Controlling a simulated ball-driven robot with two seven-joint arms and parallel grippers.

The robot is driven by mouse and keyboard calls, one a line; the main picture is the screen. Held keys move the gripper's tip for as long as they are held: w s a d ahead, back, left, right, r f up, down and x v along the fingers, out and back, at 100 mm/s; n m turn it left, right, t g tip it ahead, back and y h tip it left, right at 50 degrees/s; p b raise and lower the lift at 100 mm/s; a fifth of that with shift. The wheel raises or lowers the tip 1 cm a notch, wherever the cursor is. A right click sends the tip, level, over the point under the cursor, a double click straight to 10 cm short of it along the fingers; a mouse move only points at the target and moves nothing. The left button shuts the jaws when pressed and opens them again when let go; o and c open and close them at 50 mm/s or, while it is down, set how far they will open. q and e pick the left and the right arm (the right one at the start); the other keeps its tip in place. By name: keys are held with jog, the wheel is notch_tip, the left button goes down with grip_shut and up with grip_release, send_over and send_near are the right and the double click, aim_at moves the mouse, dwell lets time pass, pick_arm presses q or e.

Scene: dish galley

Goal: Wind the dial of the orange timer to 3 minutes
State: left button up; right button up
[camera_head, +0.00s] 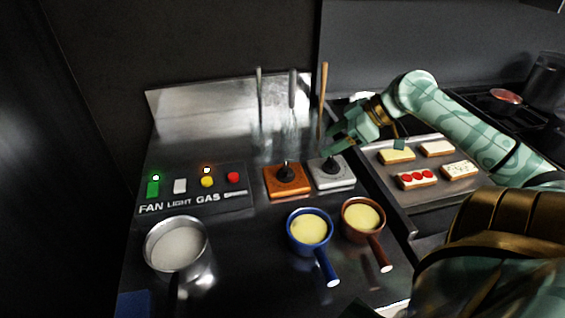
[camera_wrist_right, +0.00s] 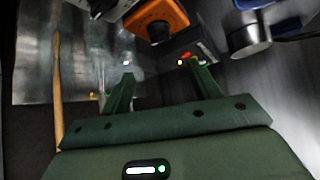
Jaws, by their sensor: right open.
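The orange timer (camera_head: 285,185) sits on the steel counter behind the blue pan, with a black dial (camera_head: 286,171) on top. A grey-white timer (camera_head: 332,178) of the same shape stands just right of it. My right gripper (camera_head: 333,143) is open and empty, above and behind the grey-white timer, apart from the orange one. In the right wrist view the orange timer (camera_wrist_right: 172,14) is at the top centre, beyond the spread fingers (camera_wrist_right: 160,72), its dial partly visible. The dial's setting is too small to read. My left gripper is not in view.
A blue pan (camera_head: 291,240) and a brown pan (camera_head: 348,228) stand in front of the timers. A button panel (camera_head: 195,190) and a steel pot (camera_head: 178,250) are left. Upright utensils (camera_head: 323,95) stand behind, near my right gripper. A food tray (camera_head: 425,195) is right.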

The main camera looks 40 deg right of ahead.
aim_at(287, 167)
jog(key=b+x, duration=1.1)
jog(key=x, duration=0.4)
jog(key=shift+f, duration=0.25)
jog(key=shift+w+a+f, duration=0.1)
jog(key=shift+w+a, duration=0.1)
jog(key=shift+w, duration=0.05)
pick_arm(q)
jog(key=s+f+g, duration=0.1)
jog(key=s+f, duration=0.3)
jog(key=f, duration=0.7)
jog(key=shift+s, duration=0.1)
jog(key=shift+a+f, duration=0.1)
pick_arm(e)
jog(key=c, duration=0.9)
